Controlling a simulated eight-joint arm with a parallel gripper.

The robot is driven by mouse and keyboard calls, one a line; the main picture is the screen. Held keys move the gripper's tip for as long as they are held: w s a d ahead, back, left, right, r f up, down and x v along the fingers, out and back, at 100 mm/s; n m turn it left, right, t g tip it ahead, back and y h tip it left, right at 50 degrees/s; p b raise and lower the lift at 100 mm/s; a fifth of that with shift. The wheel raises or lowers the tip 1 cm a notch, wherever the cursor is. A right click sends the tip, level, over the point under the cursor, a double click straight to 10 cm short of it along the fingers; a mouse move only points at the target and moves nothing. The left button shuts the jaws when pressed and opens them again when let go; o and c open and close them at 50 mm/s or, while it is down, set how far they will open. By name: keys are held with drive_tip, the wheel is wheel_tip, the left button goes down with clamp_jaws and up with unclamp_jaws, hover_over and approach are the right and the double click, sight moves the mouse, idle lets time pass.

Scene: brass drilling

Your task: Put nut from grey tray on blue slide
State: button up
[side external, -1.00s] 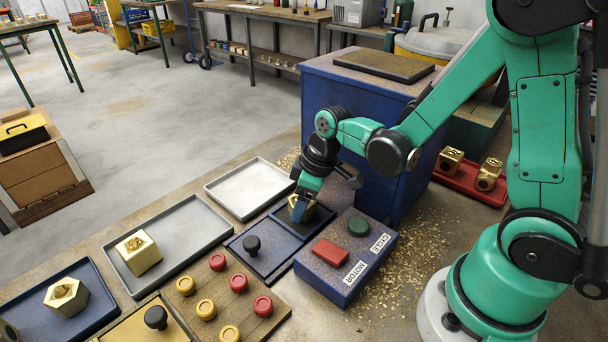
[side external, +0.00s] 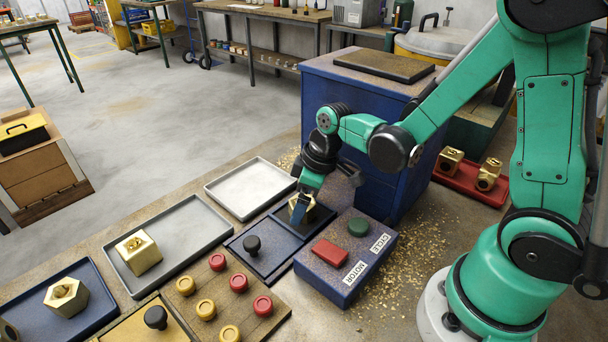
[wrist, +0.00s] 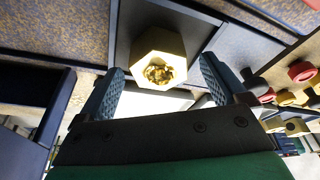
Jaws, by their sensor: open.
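A brass hex nut (side external: 309,203) sits on the dark far end of the blue slide (side external: 285,242), which has a black knob (side external: 252,245). My gripper (side external: 302,208) is open at this nut, pointing down. In the wrist view my gripper (wrist: 162,86) has its two blue fingers apart, with the nut (wrist: 160,55) between and just beyond them, and gaps show on both sides. Another brass nut (side external: 138,251) sits in the grey tray (side external: 187,228). The underside of the nut on the slide is hidden.
An empty pale tray (side external: 250,187) lies behind the slide. A blue control box (side external: 345,262) with red and green buttons stands close on its right. A board (side external: 185,300) with red and yellow knobs is in front. A blue tray (side external: 95,315) holds more brass parts.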

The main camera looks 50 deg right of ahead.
sight(320, 217)
drive_tip(key=s+r+m+t+h, duration=0.1)
drive_tip(key=s+r+m+t, duration=0.3)
drive_tip(key=r, duration=0.7)
drive_tip(key=shift+s+m+h, duration=0.3)
drive_tip(key=shift+s+m, duration=0.25)
drive_tip(key=shift+m, duration=0.35)
